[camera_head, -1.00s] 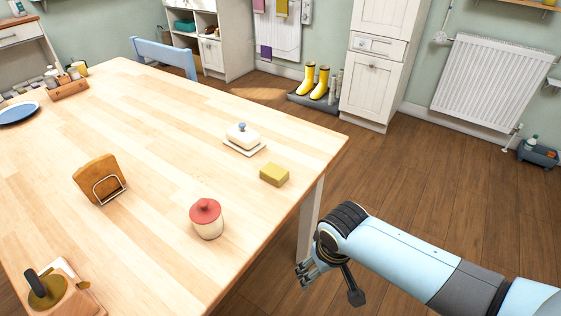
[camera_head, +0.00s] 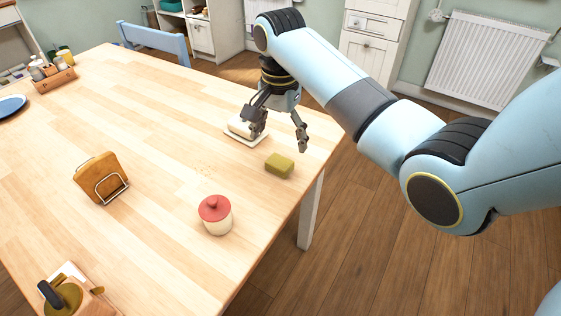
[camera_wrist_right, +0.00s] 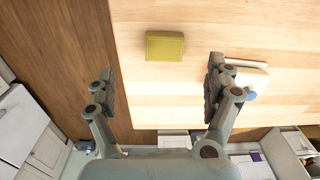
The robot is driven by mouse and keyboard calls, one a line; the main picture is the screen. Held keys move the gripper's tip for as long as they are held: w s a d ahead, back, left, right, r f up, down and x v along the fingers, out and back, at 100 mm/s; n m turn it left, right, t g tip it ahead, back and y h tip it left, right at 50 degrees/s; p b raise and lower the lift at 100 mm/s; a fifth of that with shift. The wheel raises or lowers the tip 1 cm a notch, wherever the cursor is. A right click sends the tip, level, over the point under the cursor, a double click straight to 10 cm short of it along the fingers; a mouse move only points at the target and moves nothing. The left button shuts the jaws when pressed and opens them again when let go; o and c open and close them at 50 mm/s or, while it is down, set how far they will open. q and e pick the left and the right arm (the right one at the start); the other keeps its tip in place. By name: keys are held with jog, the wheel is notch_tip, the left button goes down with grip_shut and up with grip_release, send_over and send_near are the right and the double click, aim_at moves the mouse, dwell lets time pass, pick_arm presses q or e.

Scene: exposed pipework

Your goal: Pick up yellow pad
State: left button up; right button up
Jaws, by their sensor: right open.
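The yellow pad (camera_head: 279,165) is a small yellow-green block lying flat on the wooden table near its right edge. It also shows in the right wrist view (camera_wrist_right: 165,45), beyond the fingertips and between their lines. My right gripper (camera_head: 279,142) is open and empty above the table, over the area beside the pad and partly in front of the white butter dish (camera_head: 240,127). In the right wrist view, the fingers of my right gripper (camera_wrist_right: 161,85) are spread wide with nothing between them. My left gripper does not show.
The butter dish stands close behind the pad on the wooden table (camera_head: 150,130). A cream jar with a red lid (camera_head: 215,214) stands in front of the pad. A napkin holder (camera_head: 101,178) is further left.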

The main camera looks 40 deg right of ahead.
jog(key=w+r, duration=0.1)
jog(key=m, duration=0.1)
send_over(279, 163)
jog(key=f, duration=0.5)
jog(key=shift+w+a+b, duration=0.1)
jog(key=shift+w+b, duration=0.15)
jog(key=shift+b, duration=0.15)
notch_tip(279, 163, down, 5)
jog(key=shift+s+f+b, duration=0.1)
jog(key=shift+b, duration=0.3)
jog(key=c, duration=1.1)
